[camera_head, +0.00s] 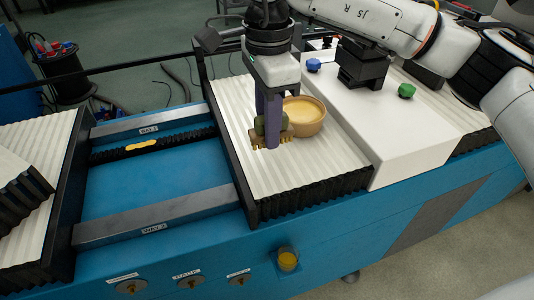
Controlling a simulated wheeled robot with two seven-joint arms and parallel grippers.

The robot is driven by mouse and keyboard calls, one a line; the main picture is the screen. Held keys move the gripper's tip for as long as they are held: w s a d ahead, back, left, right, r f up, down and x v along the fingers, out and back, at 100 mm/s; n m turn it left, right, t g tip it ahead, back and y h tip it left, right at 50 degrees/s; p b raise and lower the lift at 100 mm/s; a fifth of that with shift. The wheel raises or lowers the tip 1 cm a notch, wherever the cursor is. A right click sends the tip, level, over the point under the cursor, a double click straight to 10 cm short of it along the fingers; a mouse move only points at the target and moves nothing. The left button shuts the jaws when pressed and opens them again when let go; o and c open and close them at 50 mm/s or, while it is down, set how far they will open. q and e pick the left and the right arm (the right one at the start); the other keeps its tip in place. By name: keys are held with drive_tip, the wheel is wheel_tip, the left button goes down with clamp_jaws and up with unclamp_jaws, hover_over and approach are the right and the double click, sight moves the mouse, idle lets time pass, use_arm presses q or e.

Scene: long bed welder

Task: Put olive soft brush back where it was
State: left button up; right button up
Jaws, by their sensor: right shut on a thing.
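My right gripper (270,118) is above the ribbed pale cover in the middle of the picture, its fingers pointing down. It is shut on the olive soft brush (259,126), a small olive body with a tan block and short yellowish bristles below. The brush is at or just above the cover; I cannot tell whether it touches. A round tan bowl (316,125) with a yellow inside stands right beside the fingers, on the right, partly hidden by them. My left gripper is not in view.
A blue bed (150,185) with metal rails and a yellow item (142,145) lies left. The cover's front part is clear.

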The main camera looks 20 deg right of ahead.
sight(268, 168)
wheel_tip(268, 168, down, 3)
drive_tip(key=shift+s+r, duration=0.1)
wheel_tip(268, 168, down, 4)
drive_tip(key=shift+f, duration=0.15)
drive_tip(key=shift+f, duration=0.25)
drive_tip(key=o, duration=0.9)
drive_tip(key=shift+r, duration=0.1)
drive_tip(key=shift+r, duration=0.1)
